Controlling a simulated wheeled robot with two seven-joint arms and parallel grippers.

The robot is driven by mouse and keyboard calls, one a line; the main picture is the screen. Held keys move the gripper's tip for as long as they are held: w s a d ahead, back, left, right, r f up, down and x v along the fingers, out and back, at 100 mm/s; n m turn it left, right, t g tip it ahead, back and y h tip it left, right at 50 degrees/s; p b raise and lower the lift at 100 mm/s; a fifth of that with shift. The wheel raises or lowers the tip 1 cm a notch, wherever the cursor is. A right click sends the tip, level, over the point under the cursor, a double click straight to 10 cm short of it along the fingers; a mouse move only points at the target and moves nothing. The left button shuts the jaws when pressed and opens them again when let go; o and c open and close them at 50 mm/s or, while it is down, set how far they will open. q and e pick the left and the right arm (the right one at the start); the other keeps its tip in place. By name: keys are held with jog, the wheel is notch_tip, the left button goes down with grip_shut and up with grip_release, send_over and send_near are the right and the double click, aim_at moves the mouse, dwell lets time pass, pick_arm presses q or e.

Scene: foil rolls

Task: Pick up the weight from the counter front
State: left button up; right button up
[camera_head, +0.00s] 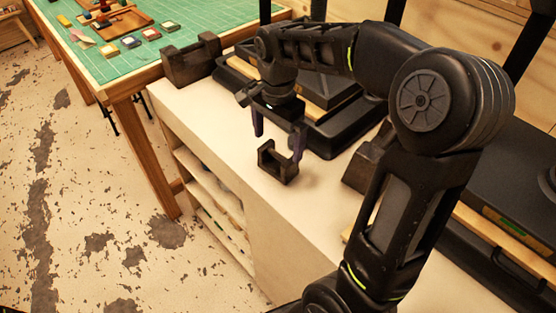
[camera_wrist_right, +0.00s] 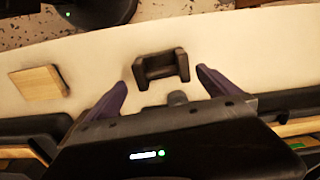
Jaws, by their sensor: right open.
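The weight (camera_head: 277,163) is a small dark block with two raised ends and a dip between them. It rests on the white counter (camera_head: 300,217) near its front edge. My right gripper (camera_head: 279,141) is open and empty just above and behind the weight in the head view. In the right wrist view the weight (camera_wrist_right: 161,68) lies on the counter ahead of the spread purple fingers of my right gripper (camera_wrist_right: 162,84), roughly centred between them. I cannot see contact. My left gripper is not in view.
Another dark notched block (camera_head: 191,61) stands at the counter's far end. Black machines with wooden strips line the back of the counter. A green-topped table (camera_head: 105,65) with small coloured pieces stands at the upper left. A wooden block (camera_wrist_right: 39,83) lies left in the wrist view.

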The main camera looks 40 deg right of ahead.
aim_at(278, 153)
jog(key=shift+f, duration=1.25)
jog(key=shift+f, duration=0.1)
notch_tip(278, 153, down, 5)
jog(key=shift+w+d+p, duration=0.15)
jog(key=shift+p, duration=0.6)
jog(key=shift+c, duration=0.4)
jog(key=c, duration=1.7)
jog(key=shift+w, duration=0.1)
